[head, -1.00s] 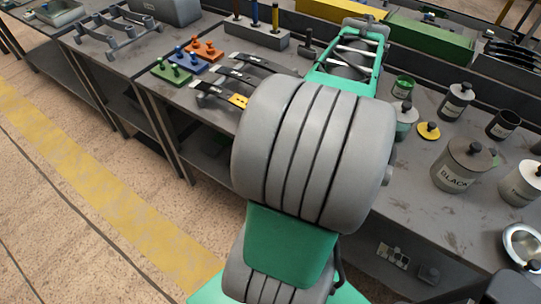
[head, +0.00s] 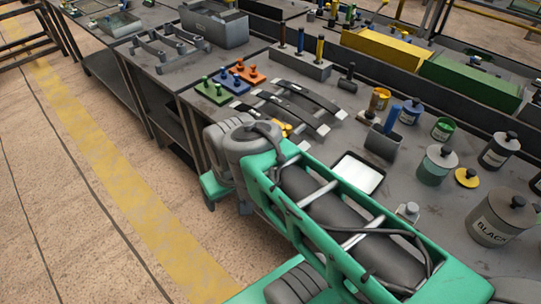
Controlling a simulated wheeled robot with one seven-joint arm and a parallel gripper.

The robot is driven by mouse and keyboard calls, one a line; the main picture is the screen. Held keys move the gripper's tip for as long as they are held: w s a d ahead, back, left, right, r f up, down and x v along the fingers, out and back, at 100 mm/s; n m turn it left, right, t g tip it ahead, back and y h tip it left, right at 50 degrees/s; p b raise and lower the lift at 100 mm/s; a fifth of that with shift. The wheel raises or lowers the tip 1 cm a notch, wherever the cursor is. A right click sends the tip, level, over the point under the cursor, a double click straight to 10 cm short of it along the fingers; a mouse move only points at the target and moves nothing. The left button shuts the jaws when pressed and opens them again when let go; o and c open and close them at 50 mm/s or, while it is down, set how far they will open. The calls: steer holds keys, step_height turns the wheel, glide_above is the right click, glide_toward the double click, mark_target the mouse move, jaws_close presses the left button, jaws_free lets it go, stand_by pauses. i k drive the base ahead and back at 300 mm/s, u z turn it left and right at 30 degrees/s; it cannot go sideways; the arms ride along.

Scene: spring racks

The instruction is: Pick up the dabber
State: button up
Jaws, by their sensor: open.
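I cannot tell for sure which thing is the dabber. A small dark upright piece with a knob-like top (head: 347,78) stands on the bench behind the curved strips. A blue-handled tool (head: 391,119) leans in a grey holder (head: 381,144) to its right. A small grey block with a round knob (head: 408,212) sits beyond my arm. My green and grey arm crosses the lower middle of the head view, its wrist end over the bench's front edge. My gripper's fingers do not show.
Curved dark strips (head: 298,106) and coloured knobbed plates (head: 236,80) lie left of centre. A white-topped tray (head: 358,172) lies beside my arm. Lidded pots, including one marked BLACK (head: 499,221), crowd the right. Yellow (head: 383,50) and green (head: 470,82) boxes line the back.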

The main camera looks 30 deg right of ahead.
mark_target(370, 114)
steer(key=z, duration=1.85)
steer(key=k, duration=0.5)
steer(key=z, duration=1.2)
steer(key=i, duration=0.6)
steer(key=u, duration=1)
